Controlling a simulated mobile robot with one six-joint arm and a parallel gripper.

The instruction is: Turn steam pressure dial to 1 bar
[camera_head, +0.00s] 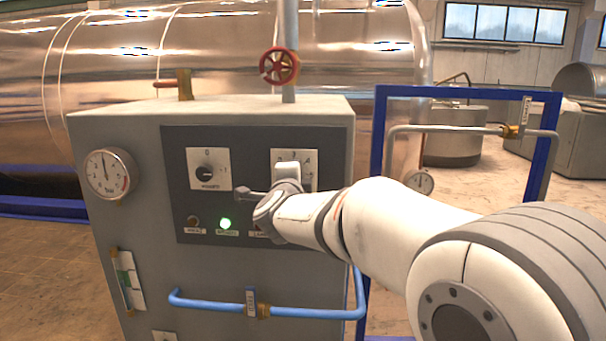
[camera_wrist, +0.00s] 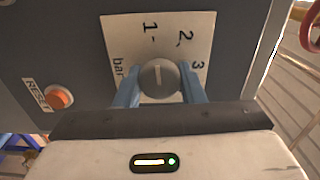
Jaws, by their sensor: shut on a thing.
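The steam pressure dial is a round grey knob (camera_wrist: 159,78) on a white plate (camera_wrist: 118,35) marked 1, 2, 3 and bar. A pale line on the knob points up in the wrist view, roughly toward the 1 mark; its exact setting is hard to tell. My gripper (camera_wrist: 160,88) has its two blue fingers on opposite sides of the knob, shut on it. In the head view, my gripper (camera_head: 277,187) is at the right side of the dark control panel and covers the knob and part of its white plate (camera_head: 308,160).
An orange reset button (camera_wrist: 58,95) shows in the wrist view. A round gauge (camera_head: 108,173) is at the cabinet's left. A blue pipe (camera_head: 215,305) crosses below; a red valve wheel (camera_head: 279,66) stands above.

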